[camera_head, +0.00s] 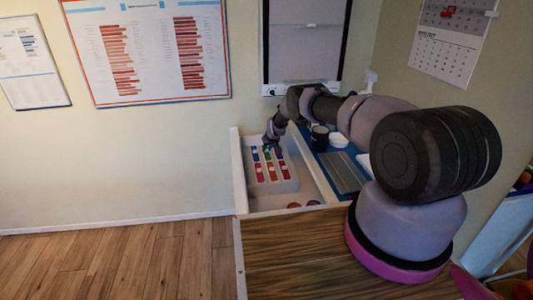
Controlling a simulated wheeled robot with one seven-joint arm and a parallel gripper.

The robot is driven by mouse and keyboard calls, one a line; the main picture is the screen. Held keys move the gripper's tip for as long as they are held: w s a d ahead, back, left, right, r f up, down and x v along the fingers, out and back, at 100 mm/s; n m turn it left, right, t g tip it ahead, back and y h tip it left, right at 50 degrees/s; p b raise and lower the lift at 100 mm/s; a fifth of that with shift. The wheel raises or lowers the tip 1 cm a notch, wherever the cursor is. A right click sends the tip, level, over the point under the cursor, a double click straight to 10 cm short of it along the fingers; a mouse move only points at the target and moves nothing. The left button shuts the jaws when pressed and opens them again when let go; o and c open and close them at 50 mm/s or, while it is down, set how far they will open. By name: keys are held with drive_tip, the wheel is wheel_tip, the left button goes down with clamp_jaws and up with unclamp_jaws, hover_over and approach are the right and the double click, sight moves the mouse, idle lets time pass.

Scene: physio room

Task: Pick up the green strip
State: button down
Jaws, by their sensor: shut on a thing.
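My gripper (270,148) reaches down over the far end of a light grey tray (289,187) that holds several small coloured strips in rows. It is shut on a small green strip (267,152), which is mostly hidden by the fingers. It is too small to tell whether the strip is clear of the tray. Blue, red and orange strips lie just below and beside the gripper in the picture.
The tray stands in a white-edged open drawer or box (238,180). To its right are a blue mat (322,160), a dark cup (320,138), a white bowl (338,140) and a grey flat panel (342,172). A wooden surface (290,250) is clear in front.

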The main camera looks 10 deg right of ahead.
wheel_tip(320, 180, up, 11)
idle(0.8)
drive_tip(key=shift+r, duration=0.1)
drive_tip(key=shift+r, duration=0.35)
drive_tip(key=shift+r, duration=0.2)
wheel_tip(320, 180, up, 4)
hover_over(267, 153)
drive_tip(key=shift+w+r, duration=0.2)
drive_tip(key=shift+r, duration=0.1)
idle(0.4)
